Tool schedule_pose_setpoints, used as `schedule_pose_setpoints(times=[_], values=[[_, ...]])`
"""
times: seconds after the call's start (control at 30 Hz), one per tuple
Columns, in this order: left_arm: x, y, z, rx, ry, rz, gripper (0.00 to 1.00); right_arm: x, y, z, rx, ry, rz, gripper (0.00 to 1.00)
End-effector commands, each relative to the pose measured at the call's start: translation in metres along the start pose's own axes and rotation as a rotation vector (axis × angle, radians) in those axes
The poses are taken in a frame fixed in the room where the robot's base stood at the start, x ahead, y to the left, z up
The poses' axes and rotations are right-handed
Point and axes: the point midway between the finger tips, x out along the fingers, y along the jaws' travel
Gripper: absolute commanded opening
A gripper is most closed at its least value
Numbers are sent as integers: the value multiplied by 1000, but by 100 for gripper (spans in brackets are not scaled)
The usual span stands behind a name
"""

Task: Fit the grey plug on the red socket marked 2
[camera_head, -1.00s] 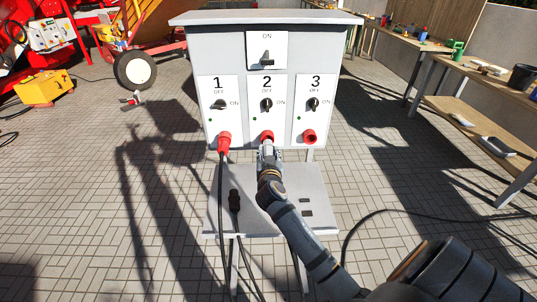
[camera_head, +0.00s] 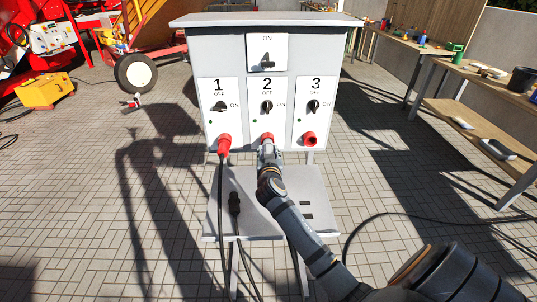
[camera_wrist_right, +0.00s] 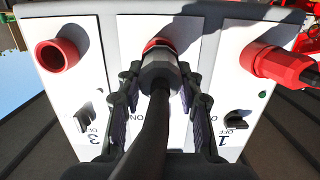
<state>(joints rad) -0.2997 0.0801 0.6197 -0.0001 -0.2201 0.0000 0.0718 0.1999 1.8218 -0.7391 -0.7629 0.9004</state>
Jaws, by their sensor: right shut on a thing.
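The red socket marked 2 (camera_head: 267,137) is in the middle of the grey cabinet's lower edge, and its rim also shows in the right wrist view (camera_wrist_right: 158,43). The grey plug (camera_wrist_right: 159,66) is lined up with this socket, its front at the red rim. I cannot tell how deep it sits. My right gripper (camera_head: 267,152) is shut on the plug, with one finger on each side in the right wrist view (camera_wrist_right: 157,84). A black cable (camera_wrist_right: 150,130) runs back from the plug. The gripper hides most of the plug in the head view. My left gripper is not in view.
A red plug (camera_head: 224,142) with a cable sits at socket 1. Socket 3 (camera_head: 309,139) is empty. A black connector (camera_head: 234,203) lies on the shelf (camera_head: 300,185) below. Workbenches (camera_head: 500,90) stand at the right. A black cable lies on the paving.

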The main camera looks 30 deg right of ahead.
Motion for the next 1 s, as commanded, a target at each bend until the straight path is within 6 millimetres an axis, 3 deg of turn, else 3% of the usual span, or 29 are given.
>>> schedule_pose_setpoints(times=[0.9,0.93,1.0], values=[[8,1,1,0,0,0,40,22,0,-4,0,2,0,1],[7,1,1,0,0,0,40,22,0,-4,0,1,0,39],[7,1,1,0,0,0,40,22,0,-4,0,1,0,48]])
